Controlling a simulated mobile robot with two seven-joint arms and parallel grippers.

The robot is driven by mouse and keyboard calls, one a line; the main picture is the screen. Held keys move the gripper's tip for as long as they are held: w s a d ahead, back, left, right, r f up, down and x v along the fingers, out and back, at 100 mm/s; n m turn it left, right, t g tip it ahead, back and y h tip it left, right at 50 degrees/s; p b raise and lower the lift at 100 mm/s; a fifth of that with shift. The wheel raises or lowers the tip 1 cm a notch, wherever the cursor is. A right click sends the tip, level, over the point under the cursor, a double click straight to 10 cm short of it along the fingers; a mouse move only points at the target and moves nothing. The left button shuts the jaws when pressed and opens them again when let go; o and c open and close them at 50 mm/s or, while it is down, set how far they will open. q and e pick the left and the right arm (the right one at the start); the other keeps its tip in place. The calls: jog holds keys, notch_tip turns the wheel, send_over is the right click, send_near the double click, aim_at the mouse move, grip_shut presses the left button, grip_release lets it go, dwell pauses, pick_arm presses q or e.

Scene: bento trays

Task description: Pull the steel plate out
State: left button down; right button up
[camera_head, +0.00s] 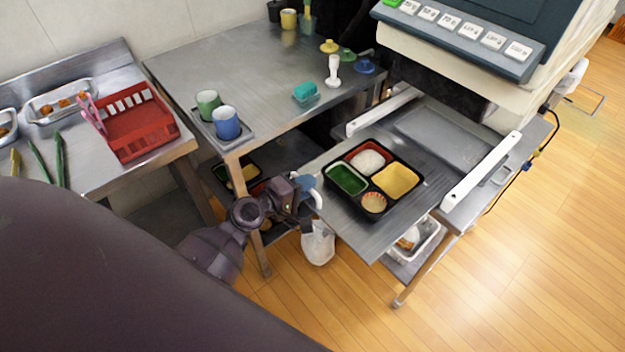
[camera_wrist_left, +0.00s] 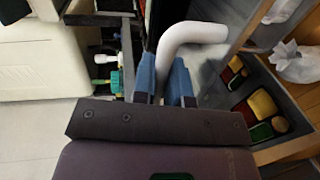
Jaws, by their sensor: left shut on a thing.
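The steel plate (camera_head: 373,234) is a flat grey sheet that sticks out to the left from between two white rails under the machine. A black bento tray (camera_head: 384,210) with rice, green and yellow food and a small cup sits on it. My left gripper (camera_head: 307,184) is at the plate's left edge. It is shut on a white curved handle (camera_head: 319,201), which also shows in the left wrist view (camera_wrist_left: 195,33) between the blue fingertips (camera_wrist_left: 176,82). The handle's join to the plate is hidden. My right gripper is not in view.
White rails (camera_head: 482,172) flank the plate under the machine (camera_head: 470,40). A steel table (camera_head: 262,75) with blue and green cups stands behind my left gripper. A white bag (camera_head: 318,245) hangs below the gripper. The wooden floor (camera_head: 500,270) at the front right is clear.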

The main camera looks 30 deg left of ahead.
pick_arm(q)
jog(key=c, duration=1.2)
grip_release()
jog(key=v, duration=1.1)
jog(key=shift+b, duration=0.3)
